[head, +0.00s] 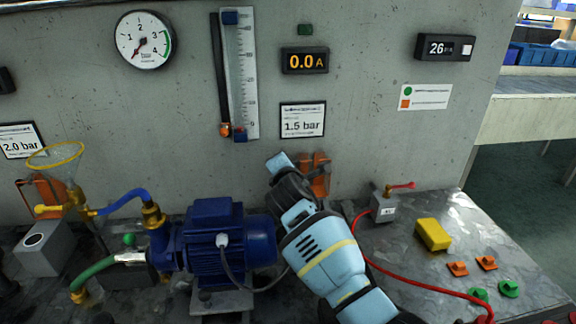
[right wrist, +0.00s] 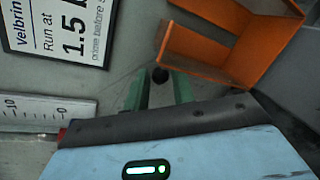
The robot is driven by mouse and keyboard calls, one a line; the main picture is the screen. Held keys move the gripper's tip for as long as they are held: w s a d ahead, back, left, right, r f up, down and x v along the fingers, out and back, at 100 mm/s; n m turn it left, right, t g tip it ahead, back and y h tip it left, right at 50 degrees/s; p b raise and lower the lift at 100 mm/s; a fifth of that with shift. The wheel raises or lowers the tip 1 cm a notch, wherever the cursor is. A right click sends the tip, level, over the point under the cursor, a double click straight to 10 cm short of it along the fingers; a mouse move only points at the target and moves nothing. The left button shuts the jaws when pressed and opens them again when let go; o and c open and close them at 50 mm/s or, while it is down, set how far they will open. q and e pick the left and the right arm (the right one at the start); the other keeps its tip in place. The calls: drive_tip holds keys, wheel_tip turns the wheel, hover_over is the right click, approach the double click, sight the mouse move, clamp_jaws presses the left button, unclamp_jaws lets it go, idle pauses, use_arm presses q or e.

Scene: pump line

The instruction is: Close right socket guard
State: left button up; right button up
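The right socket guard (head: 318,172) is an orange flap on the grey wall, partly hidden behind my right arm in the head view. In the right wrist view the orange guard (right wrist: 225,40) stands swung out from the wall at the upper right, with its inner side showing. My right gripper (right wrist: 159,88) is close to the wall beside the guard, with a gap between its two greenish fingers. I cannot tell whether the fingers touch the guard. My left gripper is not in view.
A blue pump motor (head: 215,245) stands left of my right arm. A grey box with a red lever (head: 384,207), a red cable (head: 400,277) and a yellow block (head: 433,234) are on the bench at right. Another orange guard (head: 44,195) is at far left.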

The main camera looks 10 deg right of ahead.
clamp_jaws()
use_arm(q)
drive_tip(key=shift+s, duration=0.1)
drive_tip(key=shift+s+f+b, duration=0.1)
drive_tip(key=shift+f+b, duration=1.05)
drive_tip(key=shift+b, duration=0.15)
use_arm(e)
drive_tip(key=shift+s+r+t, duration=0.2)
drive_tip(key=shift+s+t, duration=0.95)
drive_tip(key=shift+t, duration=0.25)
